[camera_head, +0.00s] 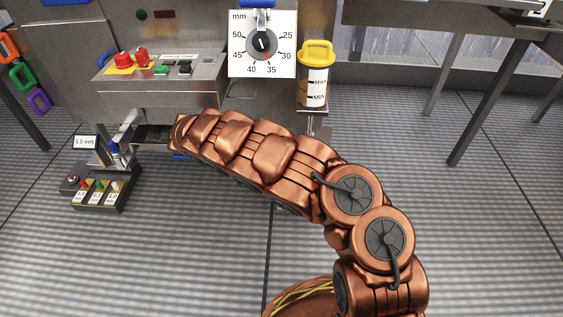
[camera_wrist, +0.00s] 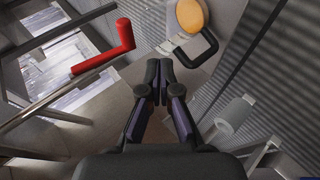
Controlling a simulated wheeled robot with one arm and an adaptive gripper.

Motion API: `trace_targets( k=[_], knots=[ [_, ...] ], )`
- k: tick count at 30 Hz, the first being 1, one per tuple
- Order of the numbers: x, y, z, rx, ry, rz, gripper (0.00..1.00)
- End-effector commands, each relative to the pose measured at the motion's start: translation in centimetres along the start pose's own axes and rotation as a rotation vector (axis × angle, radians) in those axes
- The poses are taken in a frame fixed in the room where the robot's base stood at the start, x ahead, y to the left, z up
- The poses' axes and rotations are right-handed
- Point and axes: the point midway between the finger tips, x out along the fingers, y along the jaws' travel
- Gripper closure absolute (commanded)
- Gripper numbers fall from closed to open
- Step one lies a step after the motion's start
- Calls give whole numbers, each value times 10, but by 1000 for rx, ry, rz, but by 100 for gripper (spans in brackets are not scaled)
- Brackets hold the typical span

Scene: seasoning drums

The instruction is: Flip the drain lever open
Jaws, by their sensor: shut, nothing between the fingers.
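A red L-shaped lever (camera_wrist: 103,60) shows at the upper left of the wrist view, with a bent end. No label shows on it, so I cannot tell for sure that it is the drain lever. My gripper (camera_wrist: 159,75) is shut and empty, its dark fingertips together to the right of and slightly below the red lever, apart from it in the picture. In the head view my copper arm reaches left, low in front of the machine, and the gripper itself cannot be made out there.
A dial plate (camera_head: 262,44) and a yellow-lidded container (camera_head: 314,75) are on the machine behind my arm. A button panel (camera_head: 160,75) is at left, above a small unit (camera_head: 100,190). An orange-yellow round part (camera_wrist: 192,16) is near my fingertips. Front floor is open.

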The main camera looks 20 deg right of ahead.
Motion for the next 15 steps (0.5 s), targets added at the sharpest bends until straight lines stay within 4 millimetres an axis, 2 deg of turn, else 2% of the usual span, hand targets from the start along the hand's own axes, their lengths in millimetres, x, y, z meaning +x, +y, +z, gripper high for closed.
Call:
trace_targets(
  k=[1, 6, 15],
  knots=[
    [-10, -2, -1, -1, 2, -3, 100],
    [-32, -15, 1, -1, -1, -3, 100],
    [-53, -25, 1, 1, 0, -1, 100]
  ],
)
